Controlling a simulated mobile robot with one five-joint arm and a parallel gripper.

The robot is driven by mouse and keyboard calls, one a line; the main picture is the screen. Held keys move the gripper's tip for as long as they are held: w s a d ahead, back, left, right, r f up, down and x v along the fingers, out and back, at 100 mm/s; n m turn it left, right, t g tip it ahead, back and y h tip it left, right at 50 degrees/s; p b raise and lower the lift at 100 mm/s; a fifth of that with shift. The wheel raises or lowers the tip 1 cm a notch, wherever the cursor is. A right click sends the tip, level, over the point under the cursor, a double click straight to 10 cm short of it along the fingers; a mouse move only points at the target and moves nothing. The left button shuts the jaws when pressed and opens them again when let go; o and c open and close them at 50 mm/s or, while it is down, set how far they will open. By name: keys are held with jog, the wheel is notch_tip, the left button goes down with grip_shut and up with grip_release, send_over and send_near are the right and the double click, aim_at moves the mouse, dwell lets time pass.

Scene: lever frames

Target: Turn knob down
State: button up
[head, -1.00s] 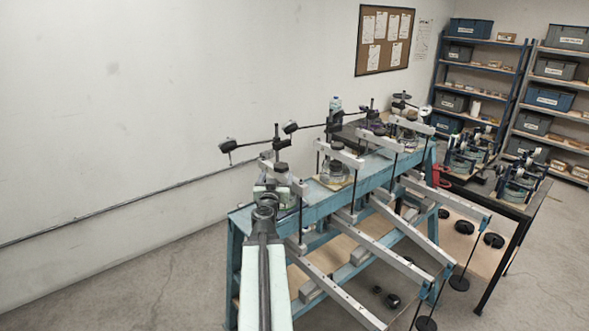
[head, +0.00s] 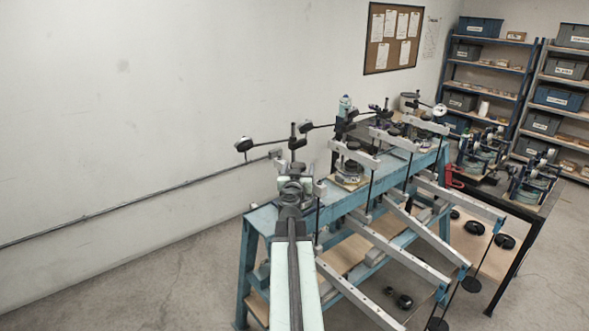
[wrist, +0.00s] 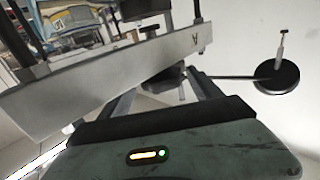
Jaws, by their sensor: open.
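The lever frames stand in a row on a blue bench (head: 262,218) in the head view. My gripper (head: 293,184) is at the nearest frame, at the bench's near left end, and covers most of it. I cannot make out that frame's knob behind my gripper. The second frame (head: 350,168) shows a dark round top. My gripper looks open, with nothing seen between its fingers. In the wrist view a pale metal beam (wrist: 110,88) crosses close in front. A black disc on a thin rod (wrist: 276,78) is at the right. No contact can be made out.
A dark table (head: 515,205) with more devices stands at the right. Shelves (head: 490,70) stand behind. The floor to the left is clear.

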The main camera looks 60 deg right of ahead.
jog(key=shift+w+a, duration=0.1)
jog(key=shift+w, duration=0.1)
jog(key=c, duration=1.4)
jog(key=shift+o, duration=0.2)
jog(key=m+g, duration=0.1)
jog(key=g, duration=0.1)
jog(key=m+g+h, duration=0.1)
jog(key=m+g, duration=0.1)
jog(key=g, duration=0.1)
jog(key=shift+w+m+g+h, duration=0.3)
jog(key=shift+w+m, duration=0.1)
jog(key=m+g, duration=0.1)
jog(key=g, duration=0.1)
jog(key=m+g, duration=0.3)
jog(key=g, duration=0.2)
jog(key=shift+w+m, duration=0.3)
jog(key=shift+w, duration=0.1)
jog(key=m+g+y, duration=0.1)
jog(key=g, duration=0.1)
jog(key=m+g+y, duration=0.2)
jog(key=g, duration=0.1)
jog(key=m+g+y, duration=0.1)
jog(key=m+g, duration=0.1)
jog(key=shift+w+d+y, duration=0.25)
jog(key=shift+d+y, duration=0.05)
jog(key=shift+m+g+y, duration=1.9)
jog(key=shift+y, duration=0.2)
jog(key=shift+s, duration=0.1)
